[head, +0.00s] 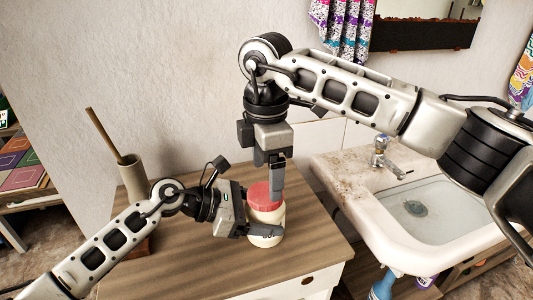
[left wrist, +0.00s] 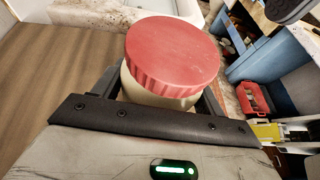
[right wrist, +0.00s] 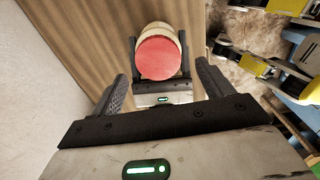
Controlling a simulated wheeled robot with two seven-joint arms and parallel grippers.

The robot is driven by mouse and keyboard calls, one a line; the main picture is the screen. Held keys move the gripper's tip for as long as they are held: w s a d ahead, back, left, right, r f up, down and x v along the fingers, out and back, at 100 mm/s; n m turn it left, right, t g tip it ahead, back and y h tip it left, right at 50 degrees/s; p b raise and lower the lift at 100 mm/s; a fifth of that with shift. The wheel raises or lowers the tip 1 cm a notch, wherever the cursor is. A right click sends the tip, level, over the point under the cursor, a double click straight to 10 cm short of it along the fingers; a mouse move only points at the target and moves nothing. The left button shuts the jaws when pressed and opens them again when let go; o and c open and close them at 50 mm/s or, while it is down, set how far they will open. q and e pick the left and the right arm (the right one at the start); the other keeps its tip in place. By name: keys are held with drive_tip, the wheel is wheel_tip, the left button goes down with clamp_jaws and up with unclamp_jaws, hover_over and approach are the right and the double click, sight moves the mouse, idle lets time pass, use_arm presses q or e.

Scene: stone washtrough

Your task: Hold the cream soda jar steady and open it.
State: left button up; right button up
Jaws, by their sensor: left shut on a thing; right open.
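The cream soda jar (head: 268,224) is a cream jar standing upright on the wooden cabinet top, with a red ridged lid (head: 263,197) on it. The lid also shows in the left wrist view (left wrist: 172,55) and the right wrist view (right wrist: 158,58). My left gripper (head: 262,232) is shut on the jar's body, below the lid. My right gripper (head: 274,185) points down from above, close to the lid in the head view. Its fingers are open, and in the right wrist view the lid lies beyond the fingertips, with nothing between them.
A tall cup (head: 132,178) with a wooden stick stands on the cabinet top (head: 200,262) at the left. A stone sink (head: 425,215) with a tap (head: 385,160) is to the right. The wall is close behind. Bare wood lies in front of the jar.

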sight(266, 194)
drive_tip(key=shift+f, duration=2.25)
drive_tip(key=c, duration=1)
drive_tip(key=n, duration=0.8)
drive_tip(key=shift+n, duration=0.4)
drive_tip(key=n, duration=0.4)
drive_tip(key=shift+n, duration=0.4)
drive_tip(key=n, duration=0.3)
drive_tip(key=shift+n, duration=0.3)
